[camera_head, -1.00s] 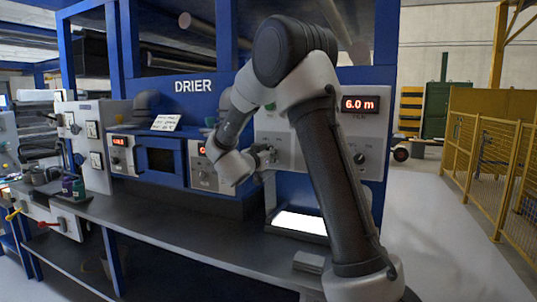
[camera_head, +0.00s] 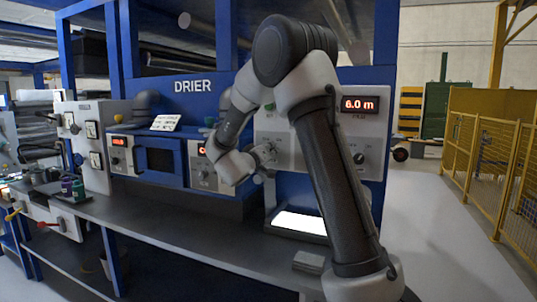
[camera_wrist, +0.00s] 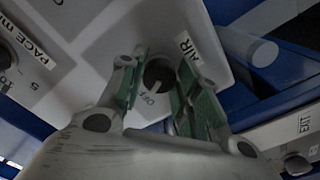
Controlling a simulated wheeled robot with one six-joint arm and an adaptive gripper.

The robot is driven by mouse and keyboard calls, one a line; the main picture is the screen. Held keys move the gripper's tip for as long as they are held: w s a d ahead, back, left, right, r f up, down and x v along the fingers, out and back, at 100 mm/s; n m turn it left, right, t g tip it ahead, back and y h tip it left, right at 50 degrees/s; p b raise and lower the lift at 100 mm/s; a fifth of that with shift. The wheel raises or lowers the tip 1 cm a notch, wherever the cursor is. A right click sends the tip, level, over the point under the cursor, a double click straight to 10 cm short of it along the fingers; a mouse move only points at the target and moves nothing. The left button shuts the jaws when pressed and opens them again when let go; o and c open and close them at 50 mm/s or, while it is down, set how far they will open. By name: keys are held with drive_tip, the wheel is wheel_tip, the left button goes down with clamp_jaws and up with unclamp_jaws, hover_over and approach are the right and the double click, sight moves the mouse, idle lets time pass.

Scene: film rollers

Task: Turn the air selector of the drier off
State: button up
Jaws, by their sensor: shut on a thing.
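The air selector (camera_wrist: 158,74) is a dark round knob on a pale panel in the wrist view. An AIR label (camera_wrist: 185,46) is beside it and an OFF mark (camera_wrist: 150,98) is printed near its rim. My gripper (camera_wrist: 160,84) is shut on the selector, with one green-padded finger on each side. The pads partly hide the knob's edges, and I cannot tell exactly where its pointer stands. In the head view my gripper (camera_head: 267,154) is at the right-hand panel of the drier (camera_head: 193,86), and the selector is hidden there.
Another knob labelled PACE (camera_wrist: 8,58) is at the left of the wrist view. A panel marked LITE (camera_wrist: 304,126) is at lower right. In the head view, a red 6.0 m display (camera_head: 360,104) is above a knob (camera_head: 359,158), and a lit white plate (camera_head: 300,222) lies below.

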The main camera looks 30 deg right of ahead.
drive_tip(key=shift+n, duration=0.5)
drive_tip(key=o, duration=1)
drive_tip(key=v, duration=1.2)
